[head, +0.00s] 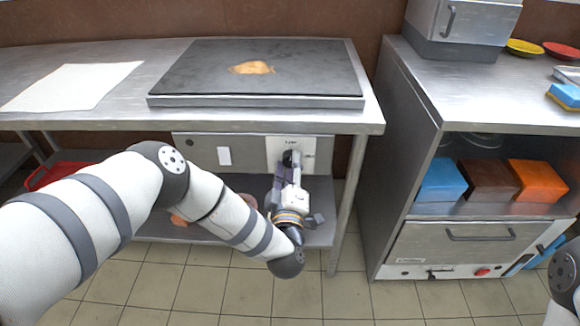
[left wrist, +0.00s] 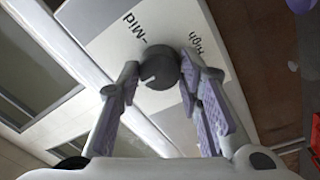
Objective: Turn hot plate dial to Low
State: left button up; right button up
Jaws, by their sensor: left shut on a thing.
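The hot plate (head: 255,72) is a wide dark slab on the steel table, with a flat tan piece of food on it. Its dial (left wrist: 158,66) is a dark round knob on a white label plate (head: 276,146) on the panel below the tabletop. The wrist view shows the words Mid and High by the knob; the head view's lettering is too small to read surely. My left gripper (left wrist: 160,78) has its two fingers on either side of the dial, shut on it. In the head view my left gripper (head: 290,168) partly covers the dial. The dial's setting is unclear.
The steel table (head: 372,118) has a white sheet (head: 75,86) at its left. A steel cabinet (head: 405,100) stands to the right, with blue, brown and orange blocks on its shelf. A red tray (head: 45,176) sits low at left. Tiled floor is open in front.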

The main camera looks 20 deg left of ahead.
pick_arm(q)
jog(key=o, duration=1.2)
jog(key=shift+c, duration=0.2)
jog(key=v, duration=1.2)
